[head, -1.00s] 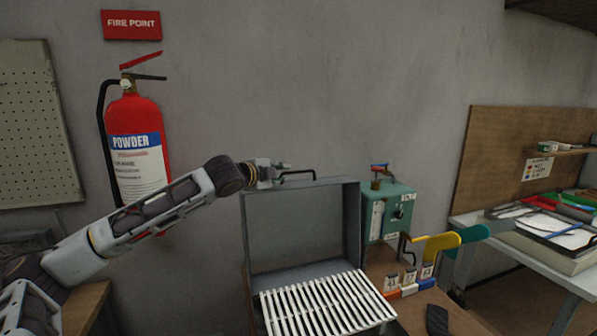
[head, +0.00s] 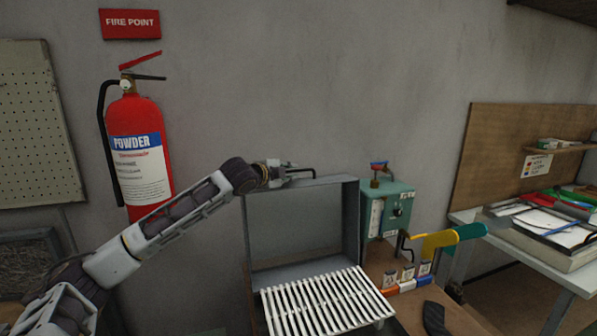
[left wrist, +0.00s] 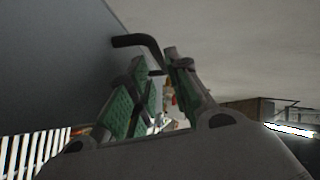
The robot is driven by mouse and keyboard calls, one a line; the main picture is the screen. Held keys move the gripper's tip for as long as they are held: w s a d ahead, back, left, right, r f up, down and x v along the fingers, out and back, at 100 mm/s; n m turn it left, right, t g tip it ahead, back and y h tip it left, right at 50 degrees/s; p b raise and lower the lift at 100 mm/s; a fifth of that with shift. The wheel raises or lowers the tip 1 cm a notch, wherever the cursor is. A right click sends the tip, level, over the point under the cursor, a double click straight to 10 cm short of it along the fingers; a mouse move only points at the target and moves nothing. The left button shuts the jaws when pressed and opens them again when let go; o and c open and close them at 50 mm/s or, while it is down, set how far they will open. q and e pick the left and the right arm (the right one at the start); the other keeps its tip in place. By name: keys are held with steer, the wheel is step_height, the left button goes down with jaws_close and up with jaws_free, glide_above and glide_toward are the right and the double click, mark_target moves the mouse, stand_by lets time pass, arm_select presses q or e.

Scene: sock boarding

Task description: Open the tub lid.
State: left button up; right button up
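The grey tub (head: 300,272) stands on the bench, with its lid (head: 300,228) raised upright at the back and its inner face toward the head camera. A white slatted rack (head: 325,303) lies across the tub's front. A black bar handle (head: 302,172) is at the lid's top edge; it also shows in the left wrist view (left wrist: 138,41). My left gripper (head: 277,173) is at the handle's left end. In the left wrist view its green-padded fingers (left wrist: 158,72) stand apart, with the handle by their tips. Whether they touch it is unclear. My right gripper is out of view.
A green box (head: 388,210) stands right of the lid. A yellow and teal flat piece (head: 447,240) and small labelled blocks (head: 408,278) are right of the tub. A red extinguisher (head: 137,150) hangs on the wall behind my left arm.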

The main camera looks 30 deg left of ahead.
mark_target(297, 171)
arm_select(q)
steer(key=shift+x, duration=1.2)
steer(key=shift+p+x, duration=0.4)
steer(key=shift+x, duration=1.8)
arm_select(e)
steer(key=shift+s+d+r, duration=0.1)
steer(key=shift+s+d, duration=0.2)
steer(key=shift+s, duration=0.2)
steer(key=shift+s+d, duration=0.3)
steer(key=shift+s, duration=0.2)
arm_select(q)
jaws_close()
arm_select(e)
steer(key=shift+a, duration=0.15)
